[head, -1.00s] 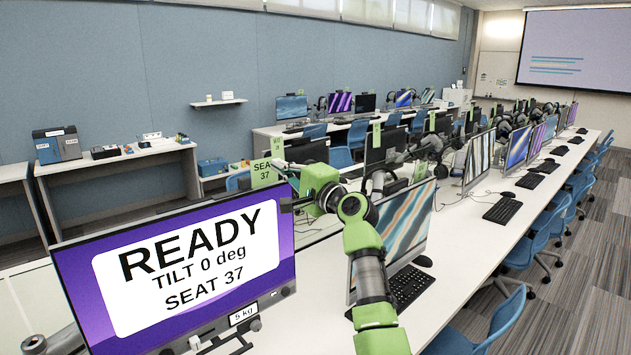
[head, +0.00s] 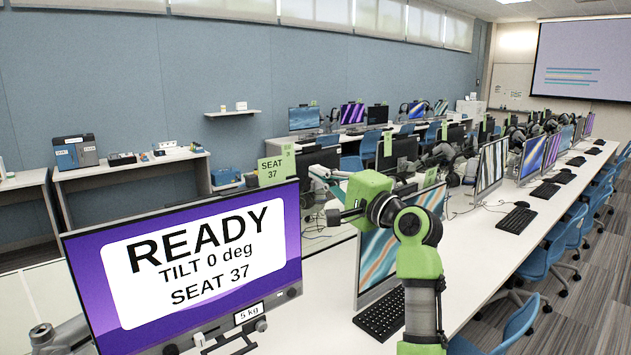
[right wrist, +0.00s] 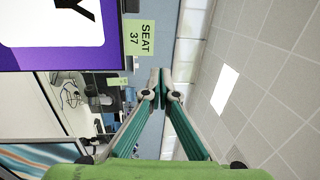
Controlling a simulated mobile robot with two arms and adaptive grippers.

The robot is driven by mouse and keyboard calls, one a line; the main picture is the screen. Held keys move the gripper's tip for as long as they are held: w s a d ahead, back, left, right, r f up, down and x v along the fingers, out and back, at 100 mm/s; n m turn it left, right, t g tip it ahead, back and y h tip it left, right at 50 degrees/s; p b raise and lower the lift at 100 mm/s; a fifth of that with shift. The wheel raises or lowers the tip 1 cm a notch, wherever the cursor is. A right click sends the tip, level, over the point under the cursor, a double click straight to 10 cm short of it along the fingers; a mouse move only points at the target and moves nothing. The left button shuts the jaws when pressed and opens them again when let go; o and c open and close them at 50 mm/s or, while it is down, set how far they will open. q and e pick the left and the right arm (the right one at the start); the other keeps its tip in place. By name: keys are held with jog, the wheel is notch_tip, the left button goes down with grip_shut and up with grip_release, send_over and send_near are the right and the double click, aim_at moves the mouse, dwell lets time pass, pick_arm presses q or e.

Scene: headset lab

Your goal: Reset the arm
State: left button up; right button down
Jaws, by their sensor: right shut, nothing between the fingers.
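My right arm reaches up from the bottom right in the head view. Its green gripper (head: 324,174) points left, just right of the near monitor's upper corner and apart from it. In the right wrist view the two fingers (right wrist: 160,76) meet at their tips with nothing between them. The near monitor (head: 200,262) has a purple screen reading "READY, TILT 0 deg, SEAT 37". Part of it also shows in the right wrist view (right wrist: 62,60). My left gripper is out of view; only a grey piece of arm shows at the lower left.
A green "SEAT 37" card (head: 277,168) stands behind the near monitor. A second monitor (head: 378,255) and a black keyboard (head: 380,314) stand beside my right arm, which partly hides the monitor. The long white desk (head: 480,262) continues right, with blue chairs (head: 548,245) along it.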

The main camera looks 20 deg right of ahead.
jog(key=s+a+f+n+g+h, duration=0.1)
jog(key=s+f+n+g, duration=0.3)
jog(key=f, duration=0.7)
jog(key=s+a+f+n+g+h, duration=0.15)
jog(key=s+f, duration=0.45)
jog(key=f, duration=0.6)
jog(key=s+a+f+n+g+h, duration=0.15)
jog(key=s+f, duration=0.25)
jog(key=f, duration=0.7)
jog(key=s+f+n+g+h, duration=0.1)
jog(key=s+f+n+g, duration=0.3)
jog(key=s, duration=0.7)
jog(key=s+f+n+g+h, duration=0.1)
jog(key=s+f+n, duration=0.1)
jog(key=s+f, duration=0.7)
jog(key=s+f+n+g, duration=0.3)
jog(key=s, duration=0.9)
notch_tip(320, 180, down, 29)
jog(key=s+g+b, duration=0.1)
jog(key=s, duration=0.2)
jog(key=s+d+f+g+b, duration=0.1)
jog(key=s+d+f, duration=0.1)
jog(key=s+f, duration=1.4)
jog(key=shift+s+d+f+h, duration=0.25)
jog(key=shift+h, duration=0.05)
